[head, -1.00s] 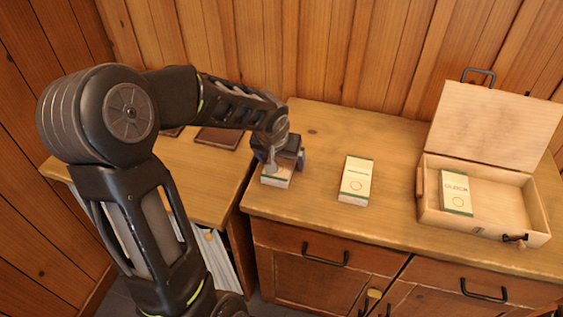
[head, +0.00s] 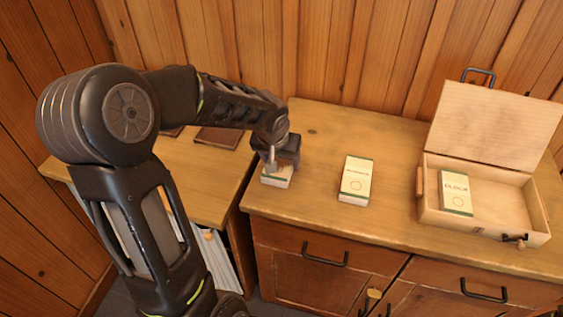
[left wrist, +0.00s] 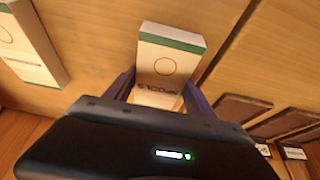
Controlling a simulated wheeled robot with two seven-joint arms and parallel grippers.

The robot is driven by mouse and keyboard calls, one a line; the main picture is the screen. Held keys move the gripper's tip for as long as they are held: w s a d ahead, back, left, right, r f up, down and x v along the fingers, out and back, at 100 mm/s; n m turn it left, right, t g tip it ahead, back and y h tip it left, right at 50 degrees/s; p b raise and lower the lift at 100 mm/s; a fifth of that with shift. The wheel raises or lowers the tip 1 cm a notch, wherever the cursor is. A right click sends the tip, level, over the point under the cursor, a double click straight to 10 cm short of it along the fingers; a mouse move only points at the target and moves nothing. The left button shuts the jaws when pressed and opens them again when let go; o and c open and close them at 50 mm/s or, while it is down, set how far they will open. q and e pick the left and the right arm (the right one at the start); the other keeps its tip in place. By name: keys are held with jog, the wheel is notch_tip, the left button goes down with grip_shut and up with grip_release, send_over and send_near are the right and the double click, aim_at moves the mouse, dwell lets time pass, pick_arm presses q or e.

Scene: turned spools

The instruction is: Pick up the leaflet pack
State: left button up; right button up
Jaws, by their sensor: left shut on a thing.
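A white and green leaflet pack (head: 277,179) lies on the left end of the wooden cabinet top, partly hidden under my left gripper (head: 281,163). In the left wrist view the pack (left wrist: 168,58) sits between the two fingers of the left gripper (left wrist: 158,88), which is shut on it. The pack appears to be at the cabinet top; I cannot tell if it is clear of it. A second similar pack (head: 356,180) lies in the middle of the top, and a third (head: 456,193) lies inside the open wooden box (head: 514,228). My right gripper is not in view.
The cabinet top (head: 318,132) is clear between the packs and behind them. The box lid (head: 493,124) stands open at the right. A lower table (head: 207,184) on the left bears dark flat items (head: 222,137). A plank wall stands behind.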

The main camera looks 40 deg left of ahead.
aim_at(281, 161)
pick_arm(q)
jog(key=c, duration=0.4)
jog(key=shift+o, duration=0.2)
jog(key=shift+r, duration=0.1)
notch_tip(281, 161, up, 10)
dwell(0.7)
